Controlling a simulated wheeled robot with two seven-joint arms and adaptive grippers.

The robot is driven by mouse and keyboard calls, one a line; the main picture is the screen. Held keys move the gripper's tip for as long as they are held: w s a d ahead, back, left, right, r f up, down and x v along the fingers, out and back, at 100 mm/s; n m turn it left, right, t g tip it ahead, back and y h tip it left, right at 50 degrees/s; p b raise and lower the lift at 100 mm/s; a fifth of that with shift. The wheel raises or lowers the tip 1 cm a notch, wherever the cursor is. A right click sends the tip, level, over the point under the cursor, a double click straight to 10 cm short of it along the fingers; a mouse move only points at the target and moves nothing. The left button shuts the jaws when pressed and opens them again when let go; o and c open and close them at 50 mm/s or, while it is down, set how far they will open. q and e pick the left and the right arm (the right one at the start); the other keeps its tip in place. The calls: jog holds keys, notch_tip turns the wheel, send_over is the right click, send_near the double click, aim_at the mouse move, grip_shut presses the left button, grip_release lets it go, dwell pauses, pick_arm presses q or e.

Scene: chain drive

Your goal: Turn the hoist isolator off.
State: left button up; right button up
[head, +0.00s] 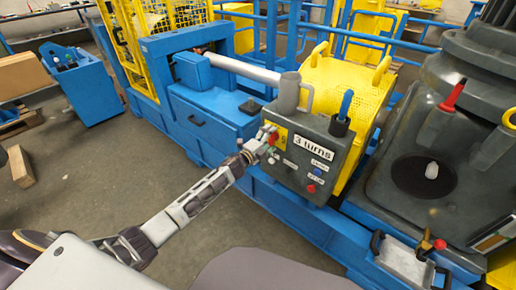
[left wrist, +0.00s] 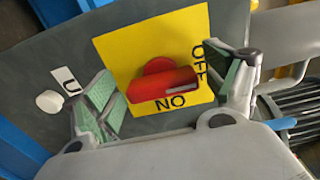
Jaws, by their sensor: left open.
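The hoist isolator is a red rotary knob (left wrist: 162,84) on a yellow plate (left wrist: 125,50) marked OFF and ON. In the left wrist view the knob's bar lies roughly level, with a pale mark near its right end. OFF stands to its right and ON below it, upside down. In the head view the knob (head: 273,138) is on the left side of the dark grey control box (head: 325,140), partly behind my gripper. My left gripper (head: 262,142) is open in front of it, its green-padded fingers (left wrist: 167,88) either side of the knob. I cannot tell if they touch it. My right gripper is out of view.
A dark machine (head: 430,150) is to the right. Open floor (head: 225,235) lies in front.

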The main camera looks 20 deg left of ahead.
pick_arm(q)
jog(key=v, duration=1.1)
jog(key=shift+s, duration=0.25)
dwell(0.3)
jog(key=shift+a, duration=0.15)
dwell(0.5)
